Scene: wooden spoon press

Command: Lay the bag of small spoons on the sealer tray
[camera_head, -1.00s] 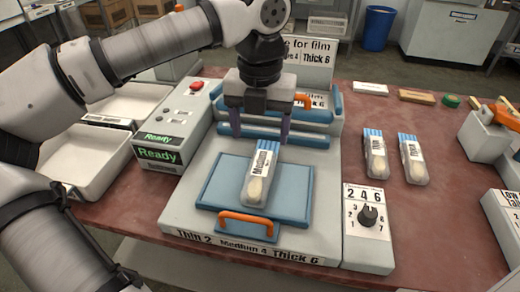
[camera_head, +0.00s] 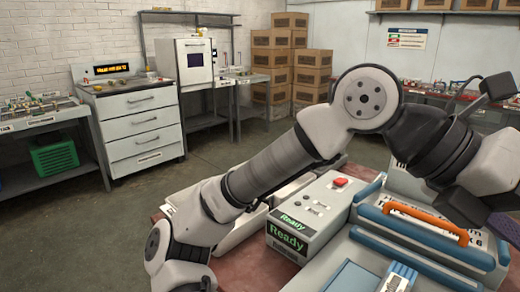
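The head view cuts off most of the sealer tray (camera_head: 348,280), a blue plate at the bottom edge. The blue-striped top of a clear bag (camera_head: 399,277) shows on it; the rest of the bag is below the frame and its label cannot be read. My gripper (camera_head: 506,224) is at the right edge, up and to the right of the bag and apart from it. Only part of one purple finger shows, so its opening is hidden. The other bags are out of view.
The sealer's control box (camera_head: 310,215) reads "Ready" and has a red button. A blue bar with an orange handle (camera_head: 425,222) lies behind the tray. A drawer cabinet (camera_head: 140,125), an oven-like machine (camera_head: 194,62) and stacked cartons (camera_head: 280,60) stand beyond open floor.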

